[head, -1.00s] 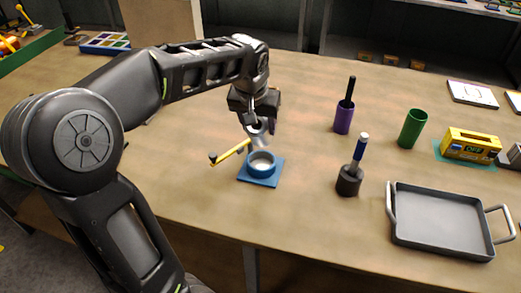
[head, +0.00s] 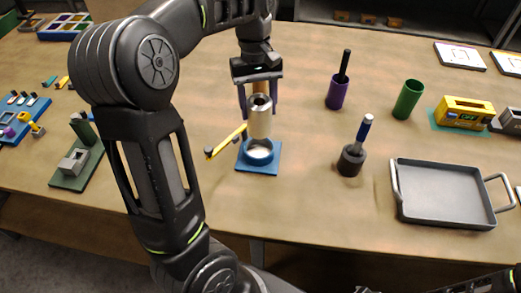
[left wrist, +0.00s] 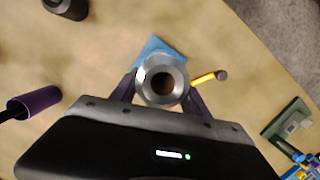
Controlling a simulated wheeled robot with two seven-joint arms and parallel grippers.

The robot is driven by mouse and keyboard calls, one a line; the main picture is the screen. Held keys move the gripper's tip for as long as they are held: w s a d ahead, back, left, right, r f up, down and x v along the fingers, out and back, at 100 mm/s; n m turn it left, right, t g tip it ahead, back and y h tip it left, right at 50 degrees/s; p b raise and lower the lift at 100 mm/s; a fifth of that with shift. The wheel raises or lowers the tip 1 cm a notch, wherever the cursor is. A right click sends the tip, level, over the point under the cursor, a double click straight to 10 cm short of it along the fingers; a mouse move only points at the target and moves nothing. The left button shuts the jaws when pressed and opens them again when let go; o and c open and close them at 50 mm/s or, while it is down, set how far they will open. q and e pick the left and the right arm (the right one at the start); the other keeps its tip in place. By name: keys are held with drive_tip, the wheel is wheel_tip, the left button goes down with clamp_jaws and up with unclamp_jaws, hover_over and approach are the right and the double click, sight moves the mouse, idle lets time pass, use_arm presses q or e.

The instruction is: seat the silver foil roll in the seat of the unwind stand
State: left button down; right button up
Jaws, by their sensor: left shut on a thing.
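The silver foil roll (head: 260,122) is an upright hollow cylinder with its open end up. My left gripper (head: 259,104) is shut on it, one purple finger on each side. The unwind stand (head: 272,166) is a blue square base with a round blue ring seat. The roll's lower end is just above the seat, toward its back; the pale inside of the seat shows below it. In the left wrist view the roll (left wrist: 162,82) hides most of the blue stand (left wrist: 158,47).
A yellow bar (head: 228,140) with a dark end lies left of the seat. To the right are a dark round holder with a blue-handled tool (head: 351,160), a purple cup (head: 337,92), a green cup (head: 407,100) and a grey tray (head: 445,216). A green fixture (head: 75,172) stands left.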

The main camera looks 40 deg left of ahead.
sight(258, 124)
use_arm(q)
drive_tip(key=shift+a, duration=0.15)
drive_tip(key=shift+f+p, duration=0.35)
drive_tip(key=shift+f, duration=2.8)
wheel_tip(258, 124, down, 3)
drive_tip(key=shift+f+p, duration=0.2)
drive_tip(key=shift+p, duration=0.1)
drive_tip(key=shift+f, duration=0.15)
drive_tip(key=shift+f, duration=0.2)
drive_tip(key=c, duration=0.6)
unclamp_jaws()
